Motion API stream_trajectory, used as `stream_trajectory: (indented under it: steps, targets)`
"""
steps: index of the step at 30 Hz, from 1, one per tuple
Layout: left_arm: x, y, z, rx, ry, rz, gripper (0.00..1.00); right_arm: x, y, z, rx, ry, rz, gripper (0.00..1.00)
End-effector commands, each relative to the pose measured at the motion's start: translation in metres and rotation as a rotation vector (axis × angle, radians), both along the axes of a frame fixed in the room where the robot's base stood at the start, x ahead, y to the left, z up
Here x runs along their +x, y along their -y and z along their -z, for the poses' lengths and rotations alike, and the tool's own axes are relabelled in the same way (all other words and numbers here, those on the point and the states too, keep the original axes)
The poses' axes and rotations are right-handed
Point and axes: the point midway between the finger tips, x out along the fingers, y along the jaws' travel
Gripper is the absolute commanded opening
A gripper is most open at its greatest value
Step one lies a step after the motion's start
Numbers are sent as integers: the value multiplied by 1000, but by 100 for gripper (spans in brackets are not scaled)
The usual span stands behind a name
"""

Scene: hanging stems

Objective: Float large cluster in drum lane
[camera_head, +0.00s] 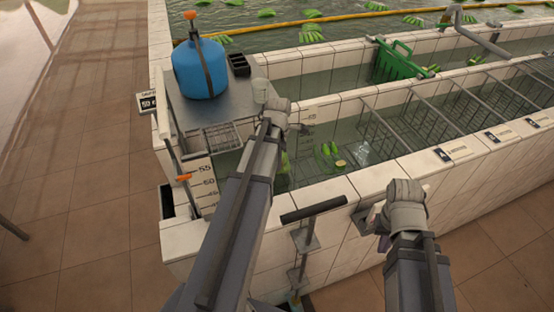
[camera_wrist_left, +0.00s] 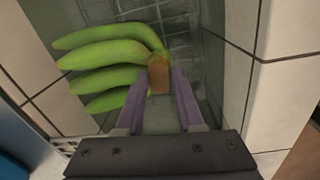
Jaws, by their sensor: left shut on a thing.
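My left gripper (camera_wrist_left: 158,84) is shut on the brown crown of a green banana cluster (camera_wrist_left: 105,58), seen in the left wrist view. Its several fruits fan out to the left above a water-filled lane. In the head view my left arm hides the fingers; green fruit (camera_head: 284,162) shows just beside the arm. More green fruit (camera_head: 330,150) shows in the water to its right; I cannot tell whether it is the same cluster. My right gripper (camera_head: 377,226) is low at the tank's front wall, and its jaw gap is unclear.
A blue drum (camera_head: 200,68) stands on a metal shelf left of the lane. White tiled walls (camera_head: 375,180) bound the lane. Metal bars (camera_head: 430,108) span the water at right. A green comb-like rack (camera_head: 392,60) stands behind. A black-handled bar (camera_head: 313,209) is at the front wall.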

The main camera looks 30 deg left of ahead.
Motion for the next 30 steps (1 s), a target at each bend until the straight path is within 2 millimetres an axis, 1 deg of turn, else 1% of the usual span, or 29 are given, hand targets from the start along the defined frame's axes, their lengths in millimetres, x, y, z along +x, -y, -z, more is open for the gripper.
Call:
stream_trajectory:
  steps: [1,30]
  targets:
    - [0,0,10,1,1,0,0,0,0,10,0,0,0,0]
    - [0,0,102,1,1,0,0,0,0,102,0,0,0,0]
